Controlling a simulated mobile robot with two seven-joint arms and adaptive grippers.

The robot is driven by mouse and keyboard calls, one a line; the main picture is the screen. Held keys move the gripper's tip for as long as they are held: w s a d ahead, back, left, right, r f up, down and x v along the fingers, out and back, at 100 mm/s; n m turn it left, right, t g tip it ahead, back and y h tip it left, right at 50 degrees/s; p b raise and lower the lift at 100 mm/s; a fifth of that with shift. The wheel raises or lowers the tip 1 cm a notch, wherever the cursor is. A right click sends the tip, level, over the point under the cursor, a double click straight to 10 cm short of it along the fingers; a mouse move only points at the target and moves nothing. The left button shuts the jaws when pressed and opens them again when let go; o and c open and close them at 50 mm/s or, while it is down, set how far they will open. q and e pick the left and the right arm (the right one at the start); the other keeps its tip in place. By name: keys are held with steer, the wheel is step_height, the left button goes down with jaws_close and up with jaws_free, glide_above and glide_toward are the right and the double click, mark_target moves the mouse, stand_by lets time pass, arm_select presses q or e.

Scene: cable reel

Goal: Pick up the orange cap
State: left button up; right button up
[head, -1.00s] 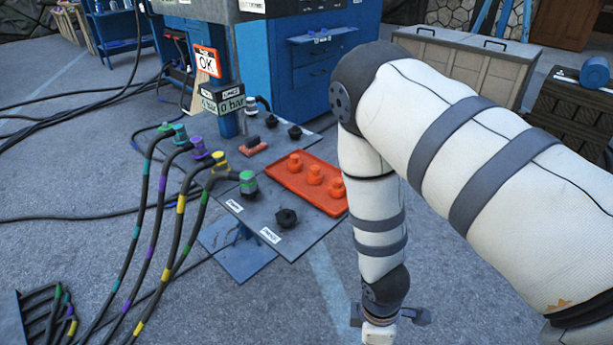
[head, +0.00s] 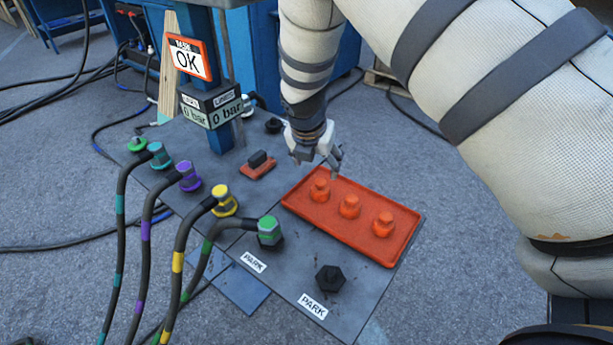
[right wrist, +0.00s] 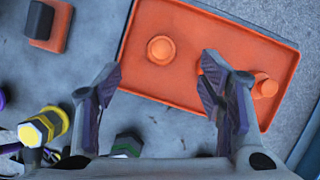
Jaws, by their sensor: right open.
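Several orange pieces stand on an orange tray (head: 400,250) in the head view: a left cap (head: 319,190), a middle cap (head: 349,206) and a right cap (head: 383,223). My right gripper (head: 329,172) is above the tray's back left edge, close to the left cap, and holds nothing. In the right wrist view the fingers (right wrist: 155,85) are spread wide. One orange cap (right wrist: 161,49) shows beyond and between the fingertips. Another cap (right wrist: 264,86) is beside the right finger, which partly hides a further one. My left gripper is out of view.
Hoses with green, teal, purple and yellow (head: 225,201) connectors stand left of the tray. A black knob (head: 330,278) is in front. A small orange block with a dark top (head: 258,165) and a blue post with gauge boxes (head: 212,105) are behind left.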

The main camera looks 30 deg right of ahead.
mark_target(321, 184)
steer(key=x, duration=0.3)
steer(key=b+x, duration=0.1)
steer(key=x, duration=0.2)
steer(key=s+x, duration=0.1)
steer(key=x, duration=0.2)
steer(key=shift+a+f, duration=0.1)
steer(key=shift+f, duration=0.5)
steer(key=shift+w+f+b, duration=0.3)
steer(key=shift+f, duration=0.05)
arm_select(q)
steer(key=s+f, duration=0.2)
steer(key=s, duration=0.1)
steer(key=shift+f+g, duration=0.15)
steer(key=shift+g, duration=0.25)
arm_select(e)
steer(key=shift+r, duration=0.1)
steer(key=shift+c, duration=0.6)
steer(key=c, duration=1.1)
